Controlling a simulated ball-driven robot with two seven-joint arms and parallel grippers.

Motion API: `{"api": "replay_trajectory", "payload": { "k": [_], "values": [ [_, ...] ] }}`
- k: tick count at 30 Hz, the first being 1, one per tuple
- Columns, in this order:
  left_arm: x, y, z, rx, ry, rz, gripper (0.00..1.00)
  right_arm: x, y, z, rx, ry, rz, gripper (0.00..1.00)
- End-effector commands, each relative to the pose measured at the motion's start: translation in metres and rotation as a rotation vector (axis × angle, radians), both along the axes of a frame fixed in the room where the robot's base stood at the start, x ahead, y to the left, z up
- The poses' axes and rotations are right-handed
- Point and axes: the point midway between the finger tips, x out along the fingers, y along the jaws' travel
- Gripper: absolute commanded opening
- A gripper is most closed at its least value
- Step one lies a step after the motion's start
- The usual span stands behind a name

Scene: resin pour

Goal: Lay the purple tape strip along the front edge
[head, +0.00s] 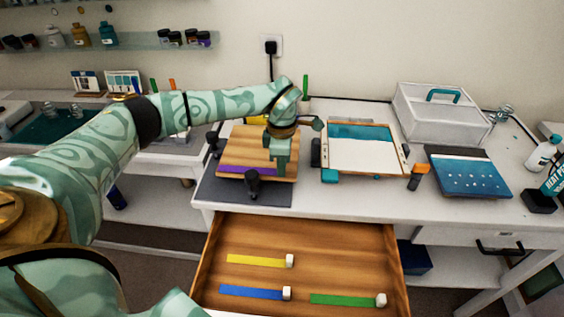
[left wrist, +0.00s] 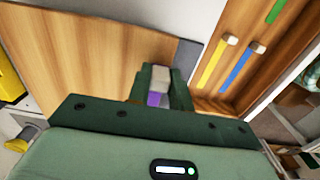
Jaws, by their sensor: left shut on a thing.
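The purple tape strip (head: 240,170) runs left to right over the wooden board (head: 240,148), close to its front edge. I cannot tell whether the strip touches the wood. My left gripper (head: 281,172) is over the board's front right part, shut on the strip's pale end block (left wrist: 161,77). In the left wrist view a short piece of the purple strip shows between the fingers, and the rest is hidden. The board lies on a dark grey mat (head: 215,192). My right gripper is in neither view.
A black clamp (head: 253,184) stands at the board's front edge, over the strip's line. The open drawer (head: 300,240) below holds yellow, blue and green strips. A framed white screen (head: 362,155) and blue panel (head: 468,176) lie to the right.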

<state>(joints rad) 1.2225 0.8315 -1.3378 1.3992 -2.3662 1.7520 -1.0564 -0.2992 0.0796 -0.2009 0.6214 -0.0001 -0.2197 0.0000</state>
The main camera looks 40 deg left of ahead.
Motion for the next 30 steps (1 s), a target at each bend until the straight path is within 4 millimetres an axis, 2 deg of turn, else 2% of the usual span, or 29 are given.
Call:
{"api": "replay_trajectory", "payload": {
  "k": [23, 24, 26, 27, 30],
  "values": [
    [0.0008, -0.0019, -0.0031, 0.000, 0.000, -0.001, 0.03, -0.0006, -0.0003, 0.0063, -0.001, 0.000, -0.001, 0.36],
    [0.0009, -0.0019, -0.0033, 0.000, 0.000, -0.001, 0.26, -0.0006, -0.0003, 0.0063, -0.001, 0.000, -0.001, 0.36],
    [0.0009, -0.0019, -0.0033, 0.000, 0.000, -0.001, 0.43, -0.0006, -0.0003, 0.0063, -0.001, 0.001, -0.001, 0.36],
    [0.0009, -0.0019, -0.0032, 0.000, 0.000, -0.001, 0.46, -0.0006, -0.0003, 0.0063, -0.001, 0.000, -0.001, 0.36],
    [0.0009, -0.0019, -0.0032, 0.000, 0.000, 0.000, 0.46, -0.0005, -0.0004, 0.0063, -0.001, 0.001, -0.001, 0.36]
  ]
}}
